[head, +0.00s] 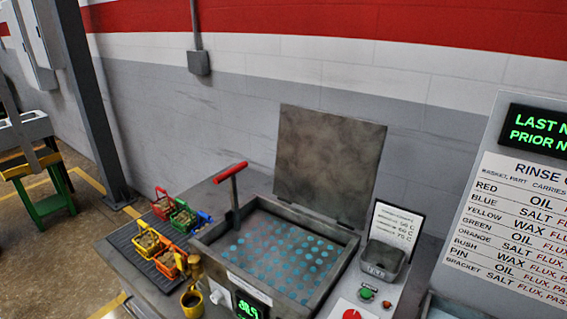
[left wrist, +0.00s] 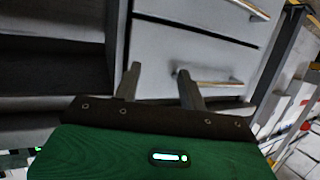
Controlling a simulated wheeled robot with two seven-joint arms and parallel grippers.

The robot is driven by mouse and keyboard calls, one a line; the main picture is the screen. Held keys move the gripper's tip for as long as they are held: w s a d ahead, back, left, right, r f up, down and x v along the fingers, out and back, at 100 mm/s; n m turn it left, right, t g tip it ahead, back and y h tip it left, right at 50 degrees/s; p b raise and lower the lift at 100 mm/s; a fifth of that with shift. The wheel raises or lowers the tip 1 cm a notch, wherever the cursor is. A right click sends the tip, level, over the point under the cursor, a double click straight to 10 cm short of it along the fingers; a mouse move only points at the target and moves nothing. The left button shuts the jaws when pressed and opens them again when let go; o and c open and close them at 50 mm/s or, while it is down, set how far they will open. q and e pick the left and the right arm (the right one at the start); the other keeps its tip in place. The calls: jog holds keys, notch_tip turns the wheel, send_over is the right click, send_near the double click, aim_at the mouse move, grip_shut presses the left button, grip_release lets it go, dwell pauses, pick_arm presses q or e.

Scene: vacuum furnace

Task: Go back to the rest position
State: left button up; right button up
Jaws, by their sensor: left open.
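My left gripper (left wrist: 160,88) shows in the left wrist view. Its two fingers are apart with nothing between them. It points toward a grey drawer cabinet (left wrist: 195,60) with bar handles; how far off it is I cannot tell. Neither gripper shows in the head view, and my right gripper is in no view.
The head view shows an open tank (head: 285,255) with its lid (head: 330,150) raised and a red-handled lever (head: 231,172). Small colored baskets (head: 163,205) stand on a dark mat to its left. A rinse chart (head: 515,215) stands at right. A grey post (head: 92,95) rises at left.

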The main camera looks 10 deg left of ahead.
pick_arm(q)
jog(key=s+d+f+g, duration=0.2)
jog(key=s+f, duration=0.2)
jog(key=f, duration=0.3)
jog(key=s+d+f+g+y, duration=0.1)
jog(key=s+d+f+g, duration=0.2)
jog(key=s+f, duration=0.35)
jog(key=s+d+f+g, duration=0.2)
jog(key=s+f, duration=0.1)
jog(key=f, duration=0.6)
jog(key=s+d+f+m+g, duration=0.1)
jog(key=s+d+f+g, duration=0.2)
jog(key=s+d+f, duration=0.2)
jog(key=s+d+f+m+g, duration=0.1)
jog(key=s+d+f+g, duration=0.2)
jog(key=s, duration=0.9)
jog(key=d+f, duration=0.3)
jog(key=shift+s+d+g, duration=0.15)
jog(key=shift+s+g, duration=0.05)
jog(key=shift+g, duration=0.2)
